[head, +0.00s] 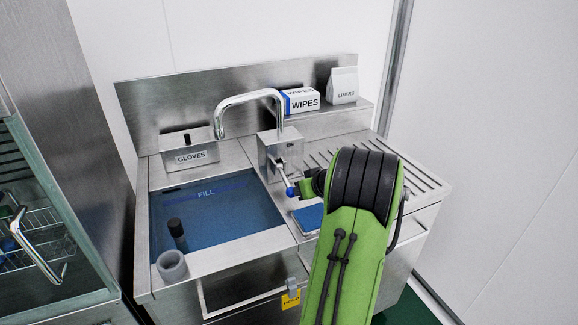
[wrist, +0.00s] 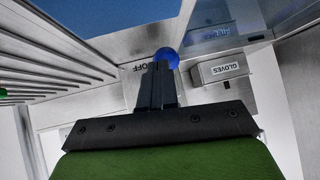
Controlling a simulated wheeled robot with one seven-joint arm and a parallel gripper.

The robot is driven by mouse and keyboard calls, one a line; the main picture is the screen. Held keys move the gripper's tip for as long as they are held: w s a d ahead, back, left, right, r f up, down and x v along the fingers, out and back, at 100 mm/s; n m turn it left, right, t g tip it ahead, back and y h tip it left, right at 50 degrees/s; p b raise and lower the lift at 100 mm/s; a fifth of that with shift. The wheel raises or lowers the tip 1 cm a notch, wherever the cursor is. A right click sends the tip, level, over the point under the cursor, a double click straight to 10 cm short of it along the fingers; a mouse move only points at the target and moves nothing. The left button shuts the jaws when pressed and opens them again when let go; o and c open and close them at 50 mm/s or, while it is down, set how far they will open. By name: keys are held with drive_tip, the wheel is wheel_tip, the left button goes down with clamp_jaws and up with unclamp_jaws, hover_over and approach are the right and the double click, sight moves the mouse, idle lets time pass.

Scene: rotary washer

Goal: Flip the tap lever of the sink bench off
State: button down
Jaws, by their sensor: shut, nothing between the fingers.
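The tap lever (head: 283,177) is a short metal rod with a blue ball knob (head: 290,191). It slopes forward and down from the steel tap block (head: 268,150) on the sink bench (head: 236,250). The chrome spout (head: 247,97) arches over the basin. My gripper (head: 302,188) is just right of the knob, its fingers partly hidden by my green arm. In the wrist view my gripper (wrist: 158,68) is shut and empty, with its tips at the blue knob (wrist: 167,57). I cannot tell whether they touch. An OFF label (wrist: 147,67) shows beside the tips.
The basin (head: 212,212) holds blue water with a FILL mark. A black-topped item (head: 177,230) and a grey cup (head: 173,266) stand at its front left. A gloves box (head: 192,157), wipes box (head: 300,101) and liners bag (head: 343,86) are behind. A ribbed drainboard (head: 412,178) lies right.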

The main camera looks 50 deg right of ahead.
drive_tip(key=shift+w+d+f+b, duration=0.1)
drive_tip(key=shift+f+b, duration=0.6)
drive_tip(key=shift+f, duration=0.25)
drive_tip(key=shift+w+d+f+b, duration=0.1)
drive_tip(key=shift+f+b, duration=0.55)
drive_tip(key=shift+f, duration=0.25)
